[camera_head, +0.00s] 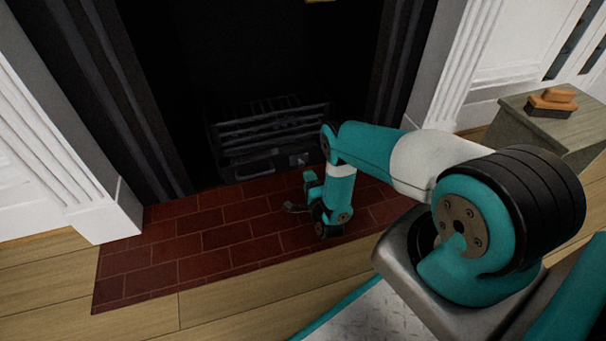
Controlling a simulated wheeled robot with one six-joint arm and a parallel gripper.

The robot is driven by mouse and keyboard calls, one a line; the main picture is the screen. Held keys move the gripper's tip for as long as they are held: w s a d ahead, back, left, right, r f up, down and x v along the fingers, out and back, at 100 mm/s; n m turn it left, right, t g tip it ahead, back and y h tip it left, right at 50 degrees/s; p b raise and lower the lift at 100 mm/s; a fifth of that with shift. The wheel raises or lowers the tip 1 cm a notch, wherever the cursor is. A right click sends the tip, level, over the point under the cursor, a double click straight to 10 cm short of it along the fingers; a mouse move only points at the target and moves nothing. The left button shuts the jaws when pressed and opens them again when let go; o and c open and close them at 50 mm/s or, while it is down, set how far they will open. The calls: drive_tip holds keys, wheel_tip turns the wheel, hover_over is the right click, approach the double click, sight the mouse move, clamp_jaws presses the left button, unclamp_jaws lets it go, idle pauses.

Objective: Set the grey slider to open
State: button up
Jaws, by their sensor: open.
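A small light grey piece (299,160), which looks like the grey slider, sits at the right of the dark fire grate's lower front. It is too small and dim to tell its setting. My gripper (291,207) is open, low over the red brick hearth, in front of the grate and a little below the grey piece in the picture. It appears apart from the grate, and nothing shows between its fingers. My arm reaches in from the right, and its wrist stands just right of the grey piece.
The barred grate (265,125) stands inside the dark fireplace opening. The brick hearth (190,245) is clear at the left. White fluted pilasters (60,150) flank the opening. At the right, a grey-green box-like stand (520,125) carries a brown, orange-topped object (552,102).

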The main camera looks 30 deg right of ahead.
sight(302, 166)
drive_tip(key=b+x, duration=0.2)
drive_tip(key=x, duration=0.1)
drive_tip(key=b+x, duration=0.1)
drive_tip(key=x, duration=0.1)
drive_tip(key=shift+f, duration=0.25)
drive_tip(key=shift+w+d+r+b, duration=0.1)
drive_tip(key=shift+w+b, duration=0.15)
drive_tip(key=shift+w, duration=0.15)
drive_tip(key=shift+w+d+r+b, duration=0.1)
drive_tip(key=shift+w+r+b, duration=0.1)
drive_tip(key=shift+w, duration=0.25)
clamp_jaws()
